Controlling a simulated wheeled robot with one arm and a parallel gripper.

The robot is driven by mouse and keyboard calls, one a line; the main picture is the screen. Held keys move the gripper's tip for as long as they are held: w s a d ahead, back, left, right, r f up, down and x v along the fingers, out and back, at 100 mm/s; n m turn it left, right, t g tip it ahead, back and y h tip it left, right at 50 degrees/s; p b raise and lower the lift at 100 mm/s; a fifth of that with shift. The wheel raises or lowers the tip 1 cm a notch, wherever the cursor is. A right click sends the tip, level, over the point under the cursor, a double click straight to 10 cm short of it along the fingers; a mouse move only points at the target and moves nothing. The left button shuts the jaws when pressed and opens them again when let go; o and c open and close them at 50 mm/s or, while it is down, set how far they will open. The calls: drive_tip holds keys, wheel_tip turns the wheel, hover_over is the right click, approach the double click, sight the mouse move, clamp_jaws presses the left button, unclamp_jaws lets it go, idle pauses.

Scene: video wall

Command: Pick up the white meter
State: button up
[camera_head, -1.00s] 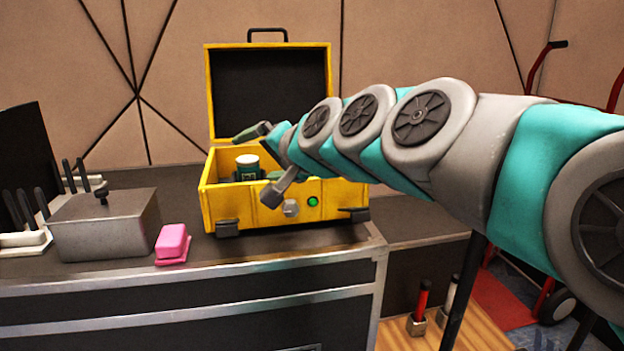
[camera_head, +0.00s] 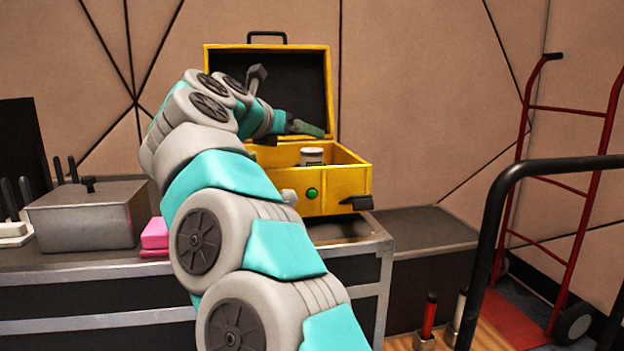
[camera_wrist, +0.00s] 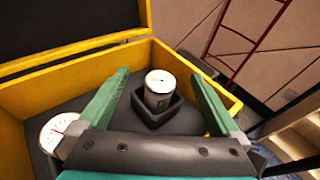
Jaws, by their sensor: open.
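The white meter (camera_head: 312,156), a short pale cylinder, stands upright in the yellow case (camera_head: 345,183). In the wrist view the meter (camera_wrist: 159,92) has a white dial on top and a dark mark on its side, and its base sits in a dark square holder (camera_wrist: 152,117). My gripper (camera_wrist: 159,78) is open and empty, its green fingers spread to either side of the meter in that view. In the head view my gripper (camera_head: 307,128) is above the case, a little higher than the meter; only one green finger shows clearly.
A second white dial (camera_wrist: 58,132) with a red needle is at the left of the wrist view. The case's raised lid (camera_head: 310,85) stands behind. A grey metal box (camera_head: 90,213) and a pink block (camera_head: 154,234) are left of my arm. A red hand truck (camera_head: 590,190) stands right.

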sight(305, 154)
drive_tip(key=f, duration=0.2)
drive_tip(key=s+f+g, duration=0.1)
drive_tip(key=shift+a+f+m, duration=0.2)
drive_tip(key=shift+a+m, duration=0.15)
drive_tip(key=shift+m, duration=0.05)
drive_tip(key=shift+x, duration=3.75)
drive_tip(key=shift+s+d+f, duration=0.15)
drive_tip(key=shift+s, duration=0.05)
clamp_jaws()
